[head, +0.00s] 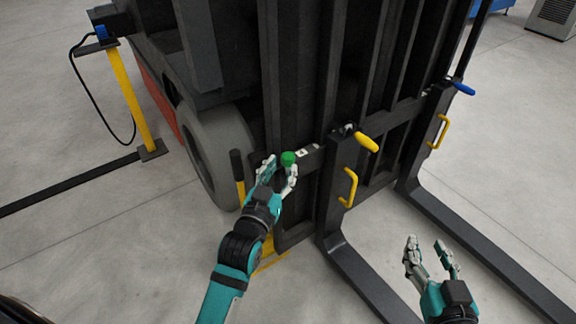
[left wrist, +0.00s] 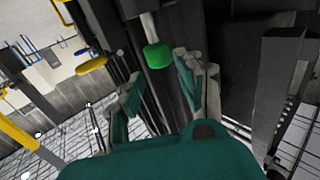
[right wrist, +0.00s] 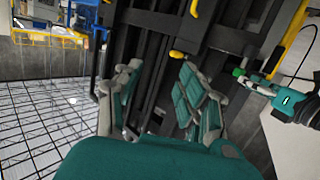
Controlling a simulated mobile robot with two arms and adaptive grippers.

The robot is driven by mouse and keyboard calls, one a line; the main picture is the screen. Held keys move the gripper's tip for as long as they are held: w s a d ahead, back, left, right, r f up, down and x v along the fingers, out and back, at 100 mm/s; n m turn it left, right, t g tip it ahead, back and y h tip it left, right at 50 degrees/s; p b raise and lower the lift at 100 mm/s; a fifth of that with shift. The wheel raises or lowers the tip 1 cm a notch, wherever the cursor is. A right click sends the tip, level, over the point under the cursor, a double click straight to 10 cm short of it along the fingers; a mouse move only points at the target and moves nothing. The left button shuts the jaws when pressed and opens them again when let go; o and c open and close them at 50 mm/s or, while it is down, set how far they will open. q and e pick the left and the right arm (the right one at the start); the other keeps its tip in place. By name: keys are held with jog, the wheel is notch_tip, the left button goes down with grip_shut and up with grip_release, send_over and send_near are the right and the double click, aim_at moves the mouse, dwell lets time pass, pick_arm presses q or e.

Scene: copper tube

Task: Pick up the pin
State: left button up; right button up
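The pin shows as a green knob (head: 288,158) at the forklift's dark carriage in the head view. In the left wrist view its green head (left wrist: 158,56) sits on a short silver shaft; the shaft's far end is hidden. My left gripper (head: 278,172) is open with its fingers close to the knob. In the left wrist view the knob is just beyond and between the fingertips, and I cannot tell whether they touch. The knob also shows small in the right wrist view (right wrist: 239,72). My right gripper (head: 427,246) is open and empty near the forks.
The forklift mast (head: 300,70) rises behind the pin. Yellow handles (head: 349,188) and a yellow lever (head: 367,142) stick out to its right. Two forks (head: 360,280) extend along the floor. A tire (head: 218,150) and a yellow post (head: 130,95) stand left.

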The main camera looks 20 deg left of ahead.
aim_at(286, 161)
pick_arm(q)
jog(key=shift+w, duration=0.35)
jog(key=w, duration=0.1)
jog(key=w+b, duration=0.1)
jog(key=w, duration=0.1)
jog(key=w+b, duration=0.1)
jog(key=shift+w+f, duration=0.15)
jog(key=shift+f, duration=0.1)
jog(key=shift+w+r, duration=0.1)
jog(key=shift+w, duration=0.1)
grip_shut()
pick_arm(e)
notch_tip(286, 161, up, 9)
jog(key=a+t+y, duration=0.1)
jog(key=t, duration=0.4)
jog(key=shift+t+y, duration=0.3)
